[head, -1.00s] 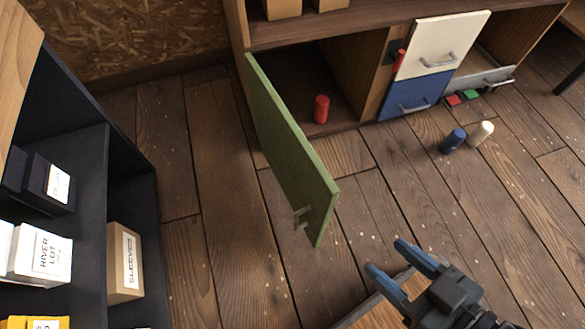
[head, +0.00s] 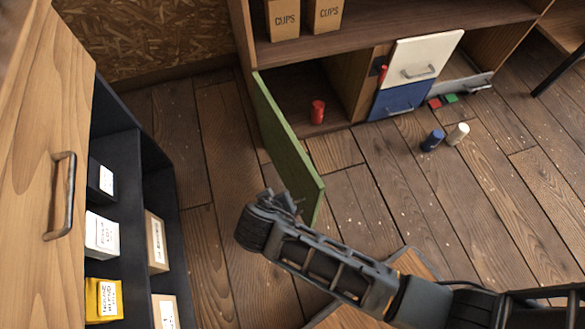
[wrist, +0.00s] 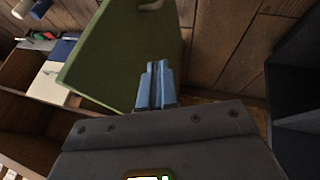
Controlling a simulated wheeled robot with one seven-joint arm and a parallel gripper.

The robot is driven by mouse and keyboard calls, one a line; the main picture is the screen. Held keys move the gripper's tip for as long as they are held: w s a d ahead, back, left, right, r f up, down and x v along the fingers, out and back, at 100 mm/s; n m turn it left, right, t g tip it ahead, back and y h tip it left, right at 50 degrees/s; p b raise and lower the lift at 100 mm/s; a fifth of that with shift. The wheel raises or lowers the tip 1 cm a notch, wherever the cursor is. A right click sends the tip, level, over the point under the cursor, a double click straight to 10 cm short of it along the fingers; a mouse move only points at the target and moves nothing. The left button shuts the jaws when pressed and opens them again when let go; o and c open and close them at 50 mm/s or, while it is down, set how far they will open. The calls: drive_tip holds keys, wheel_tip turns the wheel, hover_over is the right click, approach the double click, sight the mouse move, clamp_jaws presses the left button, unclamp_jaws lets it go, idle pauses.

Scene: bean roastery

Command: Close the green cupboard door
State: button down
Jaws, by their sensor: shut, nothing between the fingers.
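The green cupboard door (head: 287,148) stands wide open, swung out from the left side of the cupboard over the floor. In the wrist view the door (wrist: 125,52) fills the upper middle, with part of its handle (wrist: 150,5) at the top edge. My gripper shows in the wrist view (wrist: 155,82) with its blue fingers together and empty, in front of the door near its edge; whether they touch it I cannot tell. The open cupboard compartment (head: 335,85) holds a red cylinder (head: 317,112).
A white drawer (head: 420,58) and a blue drawer (head: 405,97) are right of the compartment. A dark shelf with boxes (head: 102,235) is at the left. Floor between shelf and door is clear.

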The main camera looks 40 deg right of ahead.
drive_tip(key=w+r+h+p, duration=0.1)
drive_tip(key=w+r+h, duration=0.1)
drive_tip(key=w+r, duration=0.15)
drive_tip(key=b, duration=0.1)
approach(298, 171)
wheel_tip(298, 171, down, 3)
drive_tip(key=w+d, duration=0.1)
drive_tip(key=w, duration=0.1)
drive_tip(key=shift+s+d+f+m, duration=0.1)
drive_tip(key=shift+d+m, duration=0.3)
drive_tip(key=shift+d, duration=0.45)
drive_tip(key=shift+d, duration=0.1)
